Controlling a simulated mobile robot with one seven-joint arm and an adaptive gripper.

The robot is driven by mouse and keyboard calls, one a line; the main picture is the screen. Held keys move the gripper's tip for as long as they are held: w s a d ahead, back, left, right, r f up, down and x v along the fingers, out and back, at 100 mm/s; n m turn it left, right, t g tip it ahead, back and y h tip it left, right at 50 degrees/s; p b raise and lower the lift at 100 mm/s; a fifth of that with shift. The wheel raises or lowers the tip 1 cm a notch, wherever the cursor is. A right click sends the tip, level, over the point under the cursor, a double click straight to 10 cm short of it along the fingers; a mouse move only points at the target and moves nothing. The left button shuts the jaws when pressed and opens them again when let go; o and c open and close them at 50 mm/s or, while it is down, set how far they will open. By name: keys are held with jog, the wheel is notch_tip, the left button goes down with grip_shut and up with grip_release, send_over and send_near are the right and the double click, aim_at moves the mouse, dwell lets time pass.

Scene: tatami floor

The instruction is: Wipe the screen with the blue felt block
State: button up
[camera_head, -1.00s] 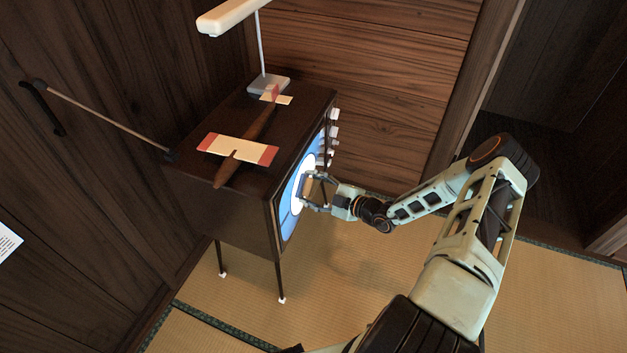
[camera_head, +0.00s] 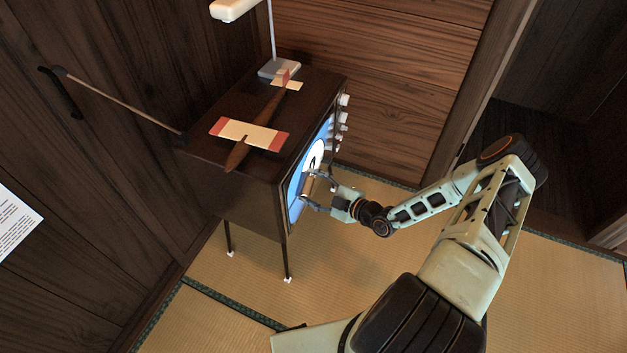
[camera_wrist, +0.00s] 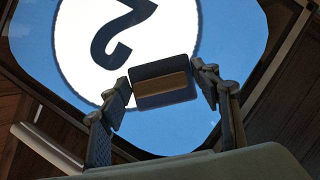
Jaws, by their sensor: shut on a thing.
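The screen (camera_head: 295,203) is the lit blue face of a dark wooden television cabinet (camera_head: 251,200) on thin legs. It shows a white disc with a dark curved figure, seen large in the wrist view (camera_wrist: 232,45). My gripper (camera_head: 318,189) is at the screen's lower part, reaching in from the right. In the wrist view its two fingers are shut on the felt block (camera_wrist: 160,71), a dark blue-grey block with a brown band. The block lies over the disc's lower edge in that view; I cannot tell whether it touches the glass.
A model aeroplane (camera_head: 249,135) and a white lamp (camera_head: 279,67) stand on the cabinet. White knobs (camera_head: 341,118) stick out beside the screen. A rod (camera_head: 125,101) runs from the wall handle to the cabinet. The tatami (camera_head: 245,300) in front is clear.

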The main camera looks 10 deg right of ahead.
jog(key=shift+s+a, duration=0.55)
jog(key=shift+s, duration=0.15)
jog(key=s+d, duration=0.3)
jog(key=d, duration=0.2)
jog(key=shift+s, duration=0.25)
jog(key=shift+s+d, duration=0.85)
jog(key=shift+d, duration=0.3)
